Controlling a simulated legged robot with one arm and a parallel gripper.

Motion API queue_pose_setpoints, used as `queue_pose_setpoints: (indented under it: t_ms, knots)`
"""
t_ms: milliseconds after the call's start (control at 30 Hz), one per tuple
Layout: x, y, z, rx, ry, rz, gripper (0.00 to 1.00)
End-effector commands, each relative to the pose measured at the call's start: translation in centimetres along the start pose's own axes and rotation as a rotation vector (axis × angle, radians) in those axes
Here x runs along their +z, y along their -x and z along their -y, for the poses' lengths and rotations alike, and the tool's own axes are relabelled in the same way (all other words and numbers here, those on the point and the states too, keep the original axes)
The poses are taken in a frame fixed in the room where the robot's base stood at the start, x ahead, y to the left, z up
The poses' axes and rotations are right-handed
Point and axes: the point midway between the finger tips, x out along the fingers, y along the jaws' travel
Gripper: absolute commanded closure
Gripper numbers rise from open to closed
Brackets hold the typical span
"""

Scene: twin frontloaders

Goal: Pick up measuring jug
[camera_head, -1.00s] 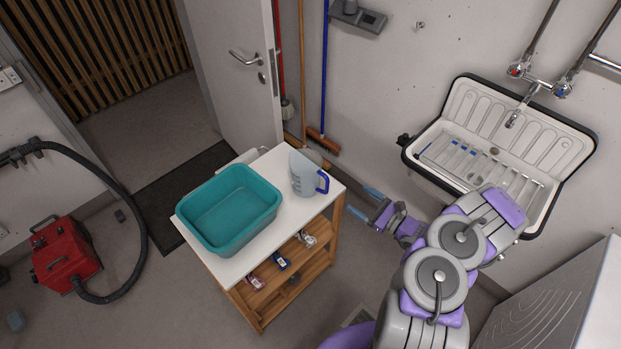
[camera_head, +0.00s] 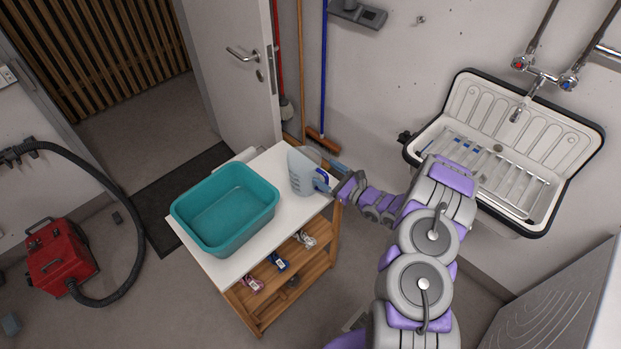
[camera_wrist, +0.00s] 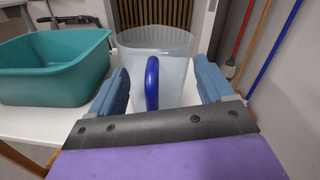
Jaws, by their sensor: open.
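The measuring jug (camera_head: 300,172) is translucent with a blue handle and stands upright on the white top of a wooden cart (camera_head: 262,252). In the wrist view the jug (camera_wrist: 172,58) is straight ahead, its blue handle (camera_wrist: 152,82) pointing at me. My gripper (camera_head: 330,176) is at the handle side of the jug. In the wrist view my gripper (camera_wrist: 160,88) is open, with one blue finger on each side of the handle. I see a gap between each finger and the handle.
A teal basin (camera_head: 226,208) sits on the cart left of the jug. A sink (camera_head: 505,150) is on the wall at right. Brooms (camera_head: 322,140) lean behind the cart. A red vacuum (camera_head: 60,258) is on the floor at left.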

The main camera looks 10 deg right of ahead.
Motion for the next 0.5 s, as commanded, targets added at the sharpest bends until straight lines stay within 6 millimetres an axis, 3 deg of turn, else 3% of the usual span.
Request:
queue_pose_setpoints:
  t_ms: [133,367,500]
  knots:
    - [0.08,-1.28,-0.25,0.003,0.002,0.0,0.19]
    - [0.07,-0.99,0.18,0.001,-0.002,0.004,0.19]
    - [0.03,-0.82,0.37,0.0,-0.004,0.005,0.32]
